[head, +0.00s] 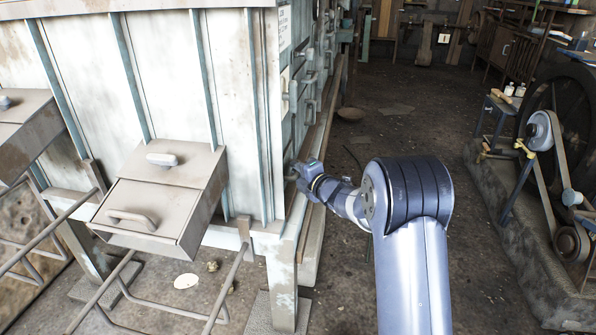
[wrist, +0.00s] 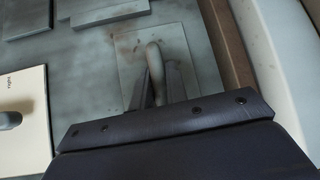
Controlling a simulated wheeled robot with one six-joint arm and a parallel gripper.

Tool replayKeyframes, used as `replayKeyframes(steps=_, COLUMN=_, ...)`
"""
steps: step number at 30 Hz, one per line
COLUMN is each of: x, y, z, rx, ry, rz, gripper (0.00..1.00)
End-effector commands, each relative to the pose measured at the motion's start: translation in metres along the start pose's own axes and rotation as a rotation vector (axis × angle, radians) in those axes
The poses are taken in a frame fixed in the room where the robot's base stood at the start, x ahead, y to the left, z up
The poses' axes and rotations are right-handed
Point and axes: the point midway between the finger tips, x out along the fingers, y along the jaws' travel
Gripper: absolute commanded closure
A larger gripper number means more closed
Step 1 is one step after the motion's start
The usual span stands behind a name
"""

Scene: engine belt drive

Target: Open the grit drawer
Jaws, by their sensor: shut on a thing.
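My gripper (wrist: 158,84) is shut on a curved grey handle (wrist: 154,58) in the wrist view, with one finger on each side of it. The handle stands on a pale, rust-spotted plate (wrist: 188,45), which looks like the front of the grit drawer; no label on it is readable. The plate looks flush with the grey panel around it. In the head view my gripper (head: 301,172) is low at the side face of the pale metal cabinet (head: 235,90); the handle is hidden there.
A cream card (wrist: 25,95) marked "right" with a knob sits left of the plate. A sloped box (head: 150,205) with handles juts from the cabinet front above metal rails (head: 225,290). A belt-driven wheel machine (head: 545,150) stands at right. Floor between is mostly clear.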

Motion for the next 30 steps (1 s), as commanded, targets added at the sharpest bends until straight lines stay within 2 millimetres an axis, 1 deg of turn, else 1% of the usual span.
replayKeyframes(steps=5, x=-0.002, y=-0.001, z=0.002, rx=0.0, ry=-0.001, rz=-0.001, gripper=1.0)
replayKeyframes(steps=8, x=-0.011, y=-0.003, z=0.012, rx=0.0, ry=-0.005, rz=-0.002, gripper=1.0)
replayKeyframes(steps=15, x=-0.057, y=-0.016, z=0.059, rx=0.001, ry=-0.008, rz=-0.003, gripper=1.0)
replayKeyframes(steps=18, x=-0.073, y=-0.02, z=0.075, rx=0.0, ry=-0.006, rz=-0.001, gripper=1.0)
replayKeyframes(steps=21, x=-0.084, y=-0.023, z=0.085, rx=0.001, ry=-0.005, rz=-0.001, gripper=1.0)
replayKeyframes(steps=25, x=-0.091, y=-0.026, z=0.091, rx=0.001, ry=-0.002, rz=-0.002, gripper=1.0)
replayKeyframes(steps=30, x=-0.091, y=-0.026, z=0.091, rx=0.001, ry=-0.001, rz=-0.001, gripper=1.0)
